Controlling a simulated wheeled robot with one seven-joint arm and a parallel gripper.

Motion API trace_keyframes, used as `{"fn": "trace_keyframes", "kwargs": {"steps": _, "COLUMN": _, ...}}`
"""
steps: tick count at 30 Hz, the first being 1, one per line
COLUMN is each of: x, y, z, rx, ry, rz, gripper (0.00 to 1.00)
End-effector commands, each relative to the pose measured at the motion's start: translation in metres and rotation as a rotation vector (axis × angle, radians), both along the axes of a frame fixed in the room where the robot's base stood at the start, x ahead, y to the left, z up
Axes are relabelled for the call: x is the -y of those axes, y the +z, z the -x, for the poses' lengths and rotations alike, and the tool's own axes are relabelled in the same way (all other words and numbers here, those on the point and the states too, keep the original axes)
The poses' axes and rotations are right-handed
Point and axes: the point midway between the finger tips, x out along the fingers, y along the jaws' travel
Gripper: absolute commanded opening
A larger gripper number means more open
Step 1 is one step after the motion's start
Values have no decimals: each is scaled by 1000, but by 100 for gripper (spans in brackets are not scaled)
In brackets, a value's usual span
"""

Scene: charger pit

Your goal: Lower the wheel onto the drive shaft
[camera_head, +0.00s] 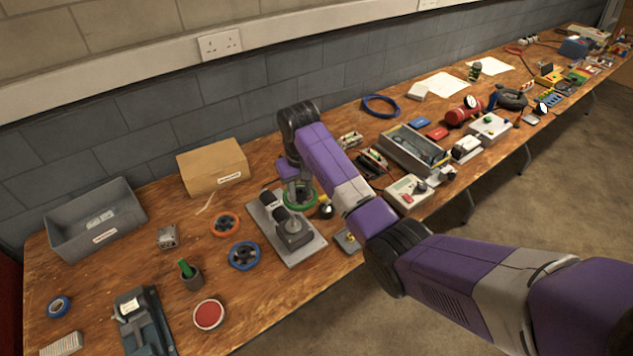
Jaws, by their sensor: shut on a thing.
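A green-rimmed wheel (305,205) is in the jaws of my gripper (299,185), which points down and is shut on it. The wheel is over the back right part of a light grey base plate (312,246). Dark grey drive units (293,236) are mounted on this plate, just in front and left of the wheel. The drive shaft cannot be made out; the wheel, gripper and housing crowd that spot. I cannot tell how high the wheel is above the shaft or whether they touch. An orange wheel (225,224) and a blue wheel (244,255) lie on the bench left of the plate.
A cardboard box (213,167) and a grey bin (97,218) stand at the back left. Electronics and an open case (413,151) crowd the right.

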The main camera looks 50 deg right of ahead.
Motion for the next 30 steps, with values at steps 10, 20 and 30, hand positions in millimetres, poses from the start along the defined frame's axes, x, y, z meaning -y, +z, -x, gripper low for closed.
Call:
{"fn": "trace_keyframes", "kwargs": {"steps": 10, "x": -4, "y": -10, "z": -10, "rx": 29, "ry": 54, "rz": -3, "gripper": 0}}
{"fn": "trace_keyframes", "kwargs": {"steps": 20, "x": -3, "y": -30, "z": -10, "rx": 28, "ry": 53, "rz": -3, "gripper": 0}}
{"fn": "trace_keyframes", "kwargs": {"steps": 30, "x": -3, "y": -52, "z": -10, "rx": 30, "ry": 54, "rz": -2, "gripper": 0}}
